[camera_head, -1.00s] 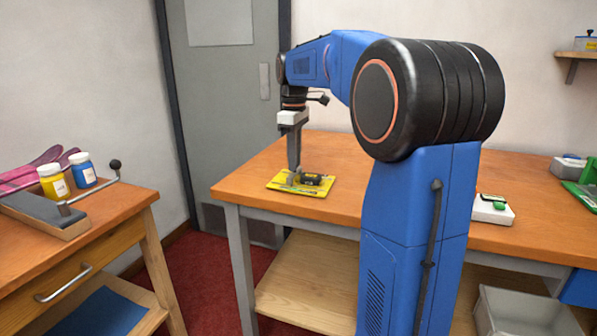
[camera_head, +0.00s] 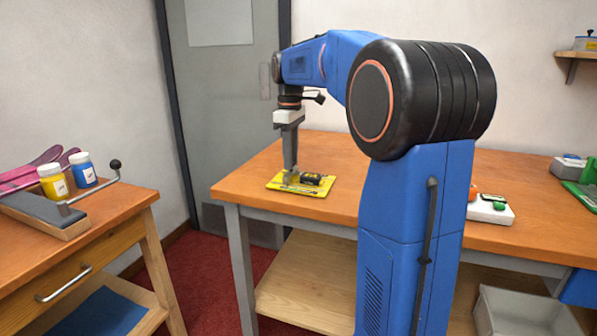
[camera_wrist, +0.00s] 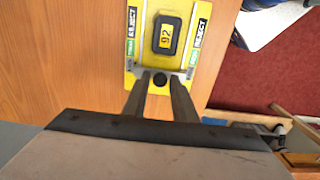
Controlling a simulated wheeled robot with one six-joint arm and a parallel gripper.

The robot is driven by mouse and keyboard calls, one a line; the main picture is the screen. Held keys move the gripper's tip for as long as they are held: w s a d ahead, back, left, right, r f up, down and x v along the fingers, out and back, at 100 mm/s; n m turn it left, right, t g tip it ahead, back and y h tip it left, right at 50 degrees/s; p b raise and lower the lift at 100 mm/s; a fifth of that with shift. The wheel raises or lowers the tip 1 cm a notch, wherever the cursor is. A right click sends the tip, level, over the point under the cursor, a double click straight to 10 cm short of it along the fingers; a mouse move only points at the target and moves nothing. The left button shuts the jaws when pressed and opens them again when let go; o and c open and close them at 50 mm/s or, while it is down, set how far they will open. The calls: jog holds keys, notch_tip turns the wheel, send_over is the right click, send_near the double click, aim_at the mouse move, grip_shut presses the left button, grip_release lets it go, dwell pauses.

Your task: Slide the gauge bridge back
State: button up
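The gauge is a yellow plate (camera_head: 325,190) on the wooden bench, also in the wrist view (camera_wrist: 150,12). It has printed strips along both sides. A black block with a yellow label (camera_wrist: 167,35) sits on it, also in the head view (camera_head: 311,179). The grey gauge bridge (camera_wrist: 143,71) lies across the plate, at the end nearer my gripper in the wrist view, apart from the block. Its round black knob (camera_wrist: 160,79) shows between my fingertips. My gripper (camera_wrist: 160,84) is open, with a gap between its fingers; in the head view (camera_head: 290,173) it points down over the plate.
The bench top (camera_head: 255,165) around the plate is clear. A white device with a green part (camera_head: 491,208) stands to the right, beyond my arm. A side table at left holds yellow (camera_head: 53,182) and blue (camera_head: 83,170) jars.

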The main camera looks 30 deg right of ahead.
notch_tip(320, 180, up, 10)
dwell(1.2)
jog(key=shift+f, duration=0.1)
